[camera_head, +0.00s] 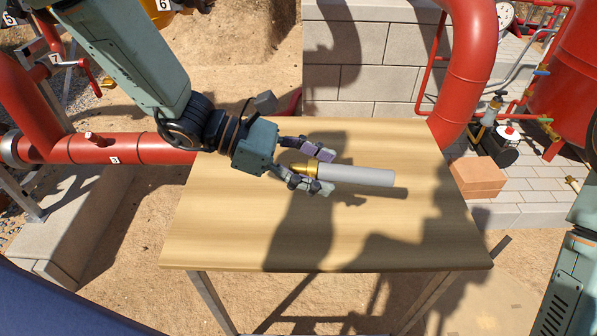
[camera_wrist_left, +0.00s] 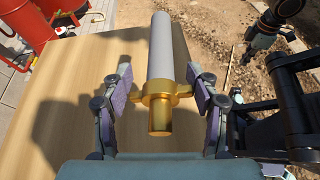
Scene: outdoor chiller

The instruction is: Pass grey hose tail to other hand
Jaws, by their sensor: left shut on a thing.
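The grey hose tail (camera_head: 355,175) is a smooth grey tube with a brass winged fitting on one end. My left gripper (camera_head: 318,171) is shut on its brass end, and the grey tube points right, above the table. In the left wrist view, the hose tail (camera_wrist_left: 161,50) runs away from the camera, with the brass fitting between the two finger pads of the left gripper (camera_wrist_left: 160,95). A link of my right arm shows at the right edge of the head view. A dark jointed part at the top right of the wrist view seems to be its end; its fingers are unclear.
The wooden table (camera_head: 225,235) is otherwise bare, with arm shadows across it. A red pipe (camera_head: 120,148) passes left of it, and another red pipe (camera_head: 467,70) rises at its back right. Orange bricks (camera_head: 478,178) lie beyond its right edge. A block wall (camera_head: 370,75) stands behind.

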